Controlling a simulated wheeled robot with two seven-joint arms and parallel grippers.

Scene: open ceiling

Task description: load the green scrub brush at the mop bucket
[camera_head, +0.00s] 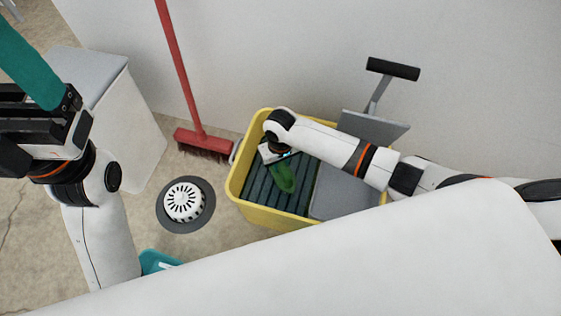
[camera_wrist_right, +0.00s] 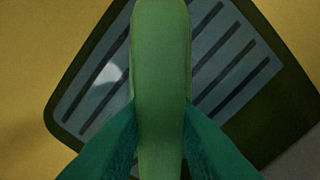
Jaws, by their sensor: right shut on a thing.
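The green scrub brush (camera_head: 284,178) is in my right gripper (camera_head: 275,154), which is shut on it. In the right wrist view, the brush (camera_wrist_right: 160,75) runs up the middle between two teal fingers. The brush is over the slatted dark part of the yellow mop bucket (camera_head: 265,212), inside its rim in the head view. I cannot tell whether it touches the slats. My left gripper (camera_head: 35,110) is at the far left, away from the bucket, with a teal finger pointing up; its opening does not show.
A red broom (camera_head: 190,100) leans on the wall left of the bucket. A round floor drain (camera_head: 184,201) lies left of the bucket. A white cabinet (camera_head: 135,120) stands at left. The grey wringer with its handle (camera_head: 392,70) rises at the bucket's back right. A teal item (camera_head: 152,260) is partly hidden below.

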